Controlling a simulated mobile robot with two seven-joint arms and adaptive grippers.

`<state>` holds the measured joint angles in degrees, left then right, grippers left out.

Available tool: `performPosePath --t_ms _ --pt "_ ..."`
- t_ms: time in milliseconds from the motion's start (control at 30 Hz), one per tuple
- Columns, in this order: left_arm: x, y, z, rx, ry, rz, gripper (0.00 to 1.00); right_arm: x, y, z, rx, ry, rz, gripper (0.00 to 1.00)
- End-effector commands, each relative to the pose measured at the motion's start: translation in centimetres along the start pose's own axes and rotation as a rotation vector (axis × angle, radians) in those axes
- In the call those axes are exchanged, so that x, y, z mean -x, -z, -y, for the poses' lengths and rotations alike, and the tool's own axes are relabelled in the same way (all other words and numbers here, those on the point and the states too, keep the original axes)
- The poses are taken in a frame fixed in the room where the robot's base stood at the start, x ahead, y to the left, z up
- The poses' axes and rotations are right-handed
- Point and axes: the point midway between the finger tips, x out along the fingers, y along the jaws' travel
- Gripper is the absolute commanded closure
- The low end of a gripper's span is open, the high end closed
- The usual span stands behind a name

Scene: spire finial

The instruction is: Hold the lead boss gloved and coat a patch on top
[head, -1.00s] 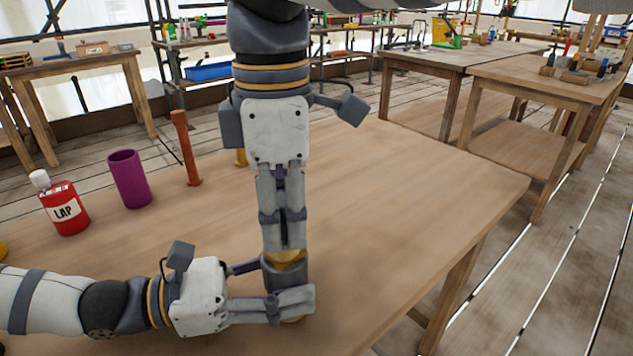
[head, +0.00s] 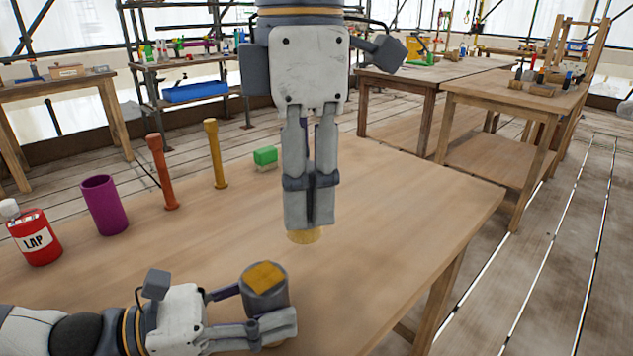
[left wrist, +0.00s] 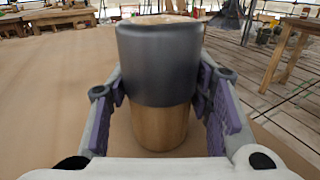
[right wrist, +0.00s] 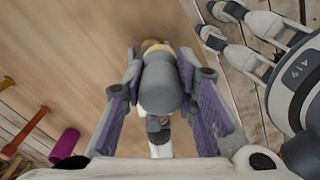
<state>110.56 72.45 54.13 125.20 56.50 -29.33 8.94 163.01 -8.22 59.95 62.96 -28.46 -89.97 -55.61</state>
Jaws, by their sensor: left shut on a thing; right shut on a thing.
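The lead boss (head: 256,298) is a dark grey cylinder with an orange-yellow patch (head: 265,277) on its top. My left gripper (head: 262,333) is shut on it from the side. In the left wrist view the boss (left wrist: 160,65) stands upright between the fingers, above a brown wooden lower part (left wrist: 160,127). My right gripper (head: 309,222) points down and is shut on a tool with a round tan end (head: 304,237). It is apart from the boss, above and to its right. The fingers hide most of the tool.
A red LAP bottle (head: 36,238), a purple cup (head: 104,205), an orange post (head: 162,172), a yellow post (head: 216,155) and a green block (head: 265,156) stand along the table's far left. The table's right side (head: 420,205) is clear. Other tables stand behind.

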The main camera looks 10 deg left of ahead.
Motion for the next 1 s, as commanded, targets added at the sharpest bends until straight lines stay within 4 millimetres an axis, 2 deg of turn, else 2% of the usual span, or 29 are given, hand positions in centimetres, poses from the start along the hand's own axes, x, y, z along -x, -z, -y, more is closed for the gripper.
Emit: performPosePath --t_ms 267,300,400,733,867,1000 --pt "0.0 0.0 0.0 0.000 0.000 0.001 0.86 0.0 0.0 0.0 0.000 -0.001 0.000 1.00" --pt "0.0 0.0 0.0 0.000 0.000 0.001 0.49 0.0 0.0 0.0 0.000 -0.001 0.000 1.00" --pt "0.0 0.0 0.0 0.000 0.000 0.000 0.30 0.0 0.0 0.0 0.000 -0.001 0.000 1.00" --pt "0.4 0.0 -0.1 -0.001 -0.002 0.000 0.30 0.0 0.0 0.0 0.000 -0.001 0.000 1.00" --pt "3.0 -0.1 -0.2 -0.005 -0.008 0.001 0.30 0.0 0.0 0.0 0.000 -0.001 0.000 1.00" --pt "6.8 -0.2 -0.2 -0.005 -0.009 0.004 0.30 0.0 0.0 0.0 0.000 -0.001 0.000 1.00"
